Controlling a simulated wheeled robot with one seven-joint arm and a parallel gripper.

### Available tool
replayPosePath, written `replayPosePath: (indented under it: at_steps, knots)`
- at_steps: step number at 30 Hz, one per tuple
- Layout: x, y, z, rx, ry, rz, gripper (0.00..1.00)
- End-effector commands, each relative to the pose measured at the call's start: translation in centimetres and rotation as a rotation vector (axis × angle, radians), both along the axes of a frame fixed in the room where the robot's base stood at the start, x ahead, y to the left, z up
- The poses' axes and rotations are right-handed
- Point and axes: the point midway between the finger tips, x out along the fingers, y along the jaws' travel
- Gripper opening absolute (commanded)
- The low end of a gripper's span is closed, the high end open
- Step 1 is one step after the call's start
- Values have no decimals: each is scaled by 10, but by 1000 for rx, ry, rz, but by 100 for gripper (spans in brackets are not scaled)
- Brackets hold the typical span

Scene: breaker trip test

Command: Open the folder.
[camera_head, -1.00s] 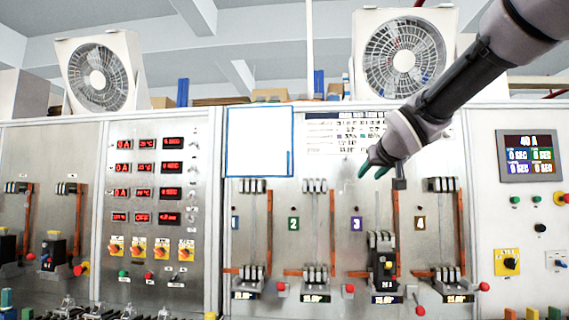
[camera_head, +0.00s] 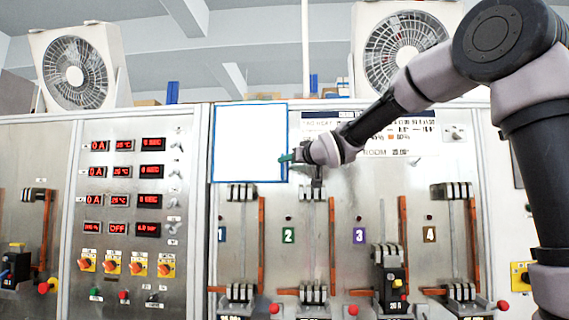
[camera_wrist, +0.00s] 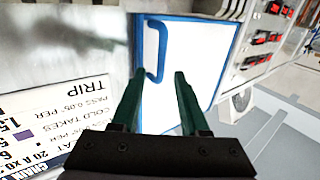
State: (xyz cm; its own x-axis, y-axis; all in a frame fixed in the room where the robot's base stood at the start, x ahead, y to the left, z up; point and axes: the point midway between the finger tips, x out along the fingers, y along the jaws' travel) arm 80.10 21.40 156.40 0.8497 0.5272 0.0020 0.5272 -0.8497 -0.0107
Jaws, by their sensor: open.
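The folder (camera_head: 249,143) is a flat white panel with a blue border, upright on the front of the metal test cabinet, above breaker stations 1 and 2. In the wrist view the folder (camera_wrist: 193,62) shows a blue bracket-shaped handle (camera_wrist: 160,50) near one edge. My gripper (camera_head: 285,160) is at the folder's lower right edge in the head view, where the handle is hidden. In the wrist view my gripper (camera_wrist: 155,85) has its two green fingers apart, pointing at the handle, which lies just beyond and between their tips. I cannot tell whether they touch it.
A printed trip chart (camera_head: 410,140) is right of the folder, partly behind my arm. A panel with red displays (camera_head: 135,190) is on the left. Breaker stations with a black breaker (camera_head: 390,278) are below. Two fans (camera_head: 75,72) stand on top.

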Motion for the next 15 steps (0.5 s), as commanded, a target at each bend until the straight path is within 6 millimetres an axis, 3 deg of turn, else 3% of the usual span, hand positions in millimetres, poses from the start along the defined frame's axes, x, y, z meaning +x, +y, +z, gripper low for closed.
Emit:
replayPosePath:
  at_steps: [6,15]
  knots:
    - [21,15,-1,2,2,3,44]
    - [28,18,-1,-1,2,0,44]
